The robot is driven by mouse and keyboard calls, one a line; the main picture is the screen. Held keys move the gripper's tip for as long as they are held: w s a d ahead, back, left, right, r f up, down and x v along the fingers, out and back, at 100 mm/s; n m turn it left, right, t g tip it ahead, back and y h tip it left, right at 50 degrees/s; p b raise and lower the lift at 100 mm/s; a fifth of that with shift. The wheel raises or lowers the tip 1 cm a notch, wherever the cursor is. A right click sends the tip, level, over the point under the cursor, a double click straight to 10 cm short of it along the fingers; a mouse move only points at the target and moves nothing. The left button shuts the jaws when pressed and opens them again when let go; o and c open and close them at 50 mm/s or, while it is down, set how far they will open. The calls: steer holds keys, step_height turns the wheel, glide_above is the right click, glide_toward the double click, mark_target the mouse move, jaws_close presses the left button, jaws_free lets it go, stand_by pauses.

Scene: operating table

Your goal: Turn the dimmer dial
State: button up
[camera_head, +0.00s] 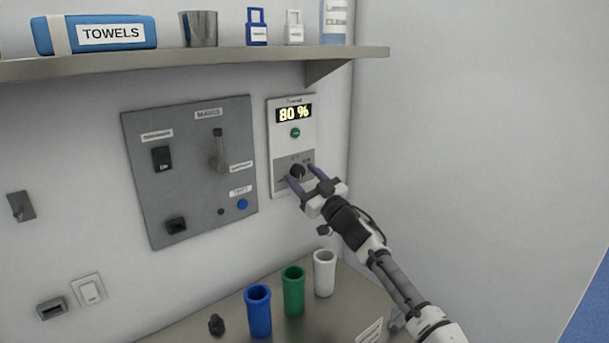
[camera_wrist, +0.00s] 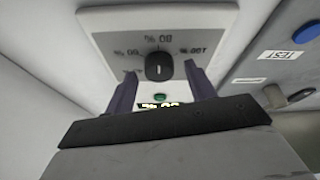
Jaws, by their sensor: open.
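The dimmer panel (camera_head: 277,187) is a pale plate on the wall, with a lit display (camera_head: 294,114) reading 80 % and a green button (camera_head: 295,132) below it. The black dimmer dial (camera_head: 297,171) sits on the panel's lower part. In the wrist view the dial (camera_wrist: 158,66) shows a light pointer mark and has percent labels around it. My gripper (camera_head: 296,174) is open at the panel. In the wrist view its two purple fingers (camera_wrist: 160,85) stand on either side of the dial, with visible gaps. The fingertips' depth relative to the dial is hard to tell.
A grey switch panel (camera_head: 190,210) with a lever and a blue button is left of the dimmer. A shelf (camera_head: 200,64) runs above. Blue (camera_head: 258,312), green (camera_head: 293,291) and white (camera_head: 324,273) cups stand below on the counter. A bare wall (camera_head: 480,130) is at right.

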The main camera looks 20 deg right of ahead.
steer(key=c, duration=1)
steer(key=shift+n, duration=0.3)
steer(key=shift+f+n+g+y+b, duration=0.1)
steer(key=shift+n+g+y+b, duration=0.3)
steer(key=shift+n+y+b, duration=0.5)
steer(key=n+b, duration=0.1)
steer(key=n, duration=0.1)
steer(key=n+g+y+b, duration=0.1)
steer(key=n, duration=0.2)
steer(key=shift+w+d+n+g, duration=0.1)
steer(key=shift+d+n+g, duration=0.05)
steer(key=shift+n+g, duration=0.15)
steer(key=n+g, duration=0.1)
steer(key=n, duration=0.1)
steer(key=n+g+y+b, duration=0.1)
steer(key=n, duration=0.2)
steer(key=n+g+y, duration=0.1)
steer(key=n, duration=0.1)
steer(key=shift+d+r+n+b, duration=0.1)
steer(key=shift+r+n+b, duration=0.15)
steer(key=shift+n+b, duration=0.15)
